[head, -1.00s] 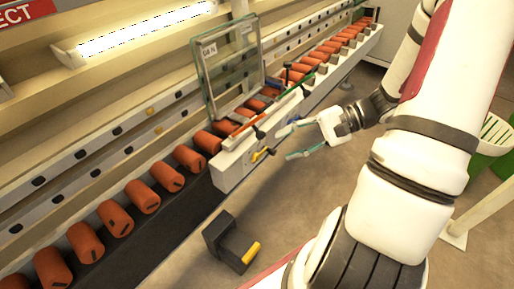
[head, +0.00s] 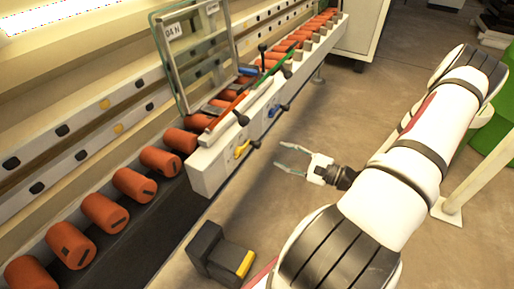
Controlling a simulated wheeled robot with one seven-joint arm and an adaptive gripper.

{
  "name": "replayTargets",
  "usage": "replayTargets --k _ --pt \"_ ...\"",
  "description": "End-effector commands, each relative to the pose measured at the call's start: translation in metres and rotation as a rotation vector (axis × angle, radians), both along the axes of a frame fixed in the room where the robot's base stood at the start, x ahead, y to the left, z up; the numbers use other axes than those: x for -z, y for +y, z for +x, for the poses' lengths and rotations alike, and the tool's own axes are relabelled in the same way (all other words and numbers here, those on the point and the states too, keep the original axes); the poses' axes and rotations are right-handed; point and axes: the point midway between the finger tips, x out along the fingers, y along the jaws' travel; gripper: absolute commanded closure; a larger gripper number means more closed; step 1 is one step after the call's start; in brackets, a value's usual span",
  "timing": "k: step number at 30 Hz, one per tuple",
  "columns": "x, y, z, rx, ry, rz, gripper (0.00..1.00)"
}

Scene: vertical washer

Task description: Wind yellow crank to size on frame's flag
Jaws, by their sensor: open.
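The yellow crank (head: 241,150) sits on the front face of the white control box (head: 212,170), left of a blue crank (head: 271,111). The framed glass panel (head: 196,57) stands upright on the conveyor behind the box. It carries a small flag (head: 173,30) at its upper left, whose print appears to read "04 N". My gripper (head: 281,158) is open and empty, right of the yellow crank and apart from it, with its fingers pointing left toward the box.
Several orange rollers (head: 105,212) line the conveyor. Levers with dark knobs (head: 241,118) and red and green bars top the box. A black pedal block with a yellow edge (head: 220,254) stands on the floor. A pale post (head: 474,178) stands at right. Floor around my gripper is clear.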

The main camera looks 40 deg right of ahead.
Motion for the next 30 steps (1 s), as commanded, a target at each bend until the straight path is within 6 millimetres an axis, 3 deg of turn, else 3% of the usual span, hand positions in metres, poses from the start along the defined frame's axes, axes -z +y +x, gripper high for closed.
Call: replayTargets --k 9,15,28,29,30 --pt "0.002 0.022 0.058 -0.005 0.000 -0.001 0.59" --pt "0.001 0.031 0.083 -0.004 0.000 -0.001 0.59" --pt "0.000 0.034 0.093 -0.002 0.001 0.000 0.59" --pt "0.000 0.034 0.093 -0.002 0.001 0.000 0.61" --pt "0.000 0.034 0.092 -0.002 0.001 0.000 0.70"
